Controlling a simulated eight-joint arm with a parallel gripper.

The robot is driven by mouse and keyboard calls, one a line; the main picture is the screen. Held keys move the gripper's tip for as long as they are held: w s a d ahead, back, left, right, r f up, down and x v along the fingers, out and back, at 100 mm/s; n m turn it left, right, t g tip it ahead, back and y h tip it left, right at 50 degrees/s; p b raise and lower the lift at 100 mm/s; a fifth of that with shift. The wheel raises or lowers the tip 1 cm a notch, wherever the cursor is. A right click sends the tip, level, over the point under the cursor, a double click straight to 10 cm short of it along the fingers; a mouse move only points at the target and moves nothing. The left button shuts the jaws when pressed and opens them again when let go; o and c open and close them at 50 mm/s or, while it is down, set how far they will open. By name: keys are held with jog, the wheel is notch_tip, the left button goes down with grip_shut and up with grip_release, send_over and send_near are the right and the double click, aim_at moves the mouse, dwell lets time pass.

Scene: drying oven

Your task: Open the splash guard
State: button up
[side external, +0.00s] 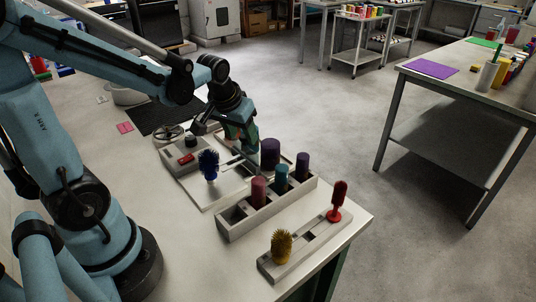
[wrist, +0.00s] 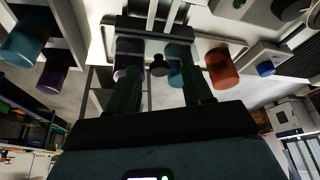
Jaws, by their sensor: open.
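A clear pane that looks like the splash guard (wrist: 148,47) is ahead of my gripper in the wrist view, with a dark bar along its upper edge. A small dark knob (wrist: 159,66) shows between my fingers near it. My gripper (wrist: 161,72) is open, with one finger on each side of the knob, and nothing is held. I cannot tell whether the fingers touch the pane or the knob. In the side view my gripper (side external: 238,158) is low over the bench, behind the rack, and hides most of the guard. The guard's angle is unclear.
A grey rack (side external: 238,230) with red, teal and purple cylinders stands close in front of my gripper. A blue brush (side external: 209,164) stands to its left, by a device with a red button (side external: 186,158). A yellow brush (side external: 281,246) and a red brush (side external: 338,198) stand nearer the bench edge.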

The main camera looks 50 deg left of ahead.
jog(key=v, duration=1.2)
dwell(0.4)
jog(key=s+d+f+m+t+h, duration=0.1)
jog(key=s+d+f+m+t, duration=0.1)
jog(key=d+f, duration=0.4)
jog(key=shift+d+f+m+t+h, duration=0.2)
jog(key=shift+d+m+t+h, duration=0.25)
jog(key=shift+d+m, duration=0.6)
